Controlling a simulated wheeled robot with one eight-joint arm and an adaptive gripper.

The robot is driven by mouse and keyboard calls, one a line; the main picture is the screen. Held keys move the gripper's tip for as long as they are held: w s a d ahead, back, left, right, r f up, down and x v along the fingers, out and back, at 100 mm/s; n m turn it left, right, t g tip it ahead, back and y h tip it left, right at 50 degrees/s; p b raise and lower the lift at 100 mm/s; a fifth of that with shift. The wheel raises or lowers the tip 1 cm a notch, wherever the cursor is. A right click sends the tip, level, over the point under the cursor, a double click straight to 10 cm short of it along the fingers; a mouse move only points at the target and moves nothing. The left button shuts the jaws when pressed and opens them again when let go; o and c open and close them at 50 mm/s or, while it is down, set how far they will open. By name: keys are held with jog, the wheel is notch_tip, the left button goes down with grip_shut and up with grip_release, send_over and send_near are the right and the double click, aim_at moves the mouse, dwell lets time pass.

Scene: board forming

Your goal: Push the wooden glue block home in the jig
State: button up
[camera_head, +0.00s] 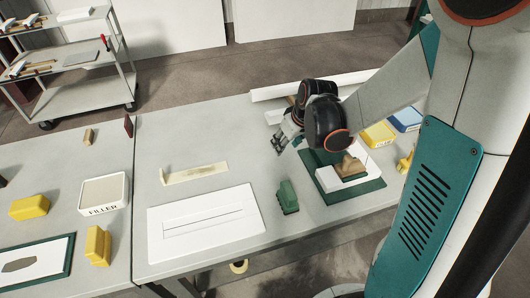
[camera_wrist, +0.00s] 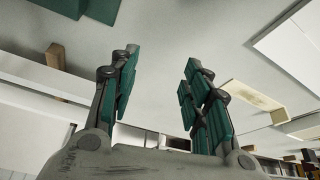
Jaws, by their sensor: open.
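The jig is a white form (camera_head: 328,181) on a dark green base (camera_head: 368,188), right of centre in the head view. The wooden glue block (camera_head: 350,168) is light brown and sits in the jig's recess; I cannot tell how deep it is seated. My gripper (camera_head: 280,145) is open and empty, to the left of the jig and above the table, apart from the block. In the wrist view, its two fingers (camera_wrist: 160,90) stand wide apart with nothing between them. A dark green corner at the top left of the wrist view (camera_wrist: 70,6) looks like the jig's base.
A green block (camera_head: 287,197) stands left of the jig, near a white slotted board (camera_head: 170,245) and a tan strip (camera_head: 195,173). Yellow (camera_head: 378,135) and blue (camera_head: 405,118) trays lie behind the jig. White bars (camera_head: 310,87) line the back edge.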

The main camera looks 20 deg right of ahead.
jog(key=w+a+f, duration=0.1)
jog(key=a, duration=0.1)
jog(key=w+a+b, duration=0.1)
jog(key=w+a, duration=0.1)
jog(key=w+a+f, duration=0.1)
jog(key=a, duration=0.1)
jog(key=shift+w+f, duration=0.15)
jog(key=shift+f, duration=0.15)
jog(key=shift+d+f+b, duration=0.25)
jog(key=shift+f+b, duration=0.85)
jog(key=shift+f, duration=0.15)
jog(key=shift+f+b, duration=0.3)
jog(key=shift+f, duration=0.25)
jog(key=s+r+m+t, duration=0.1)
jog(key=s+r, duration=0.8)
jog(key=r, duration=0.4)
jog(key=s+r+m+t, duration=0.1)
jog(key=s+r, duration=0.1)
jog(key=s, duration=0.5)
jog(key=s+r+m+t+h, duration=0.1)
jog(key=s+r, duration=0.1)
jog(key=s, duration=0.5)
jog(key=shift+r, duration=0.4)
jog(key=shift+s, duration=0.1)
jog(key=shift+c, duration=0.4)
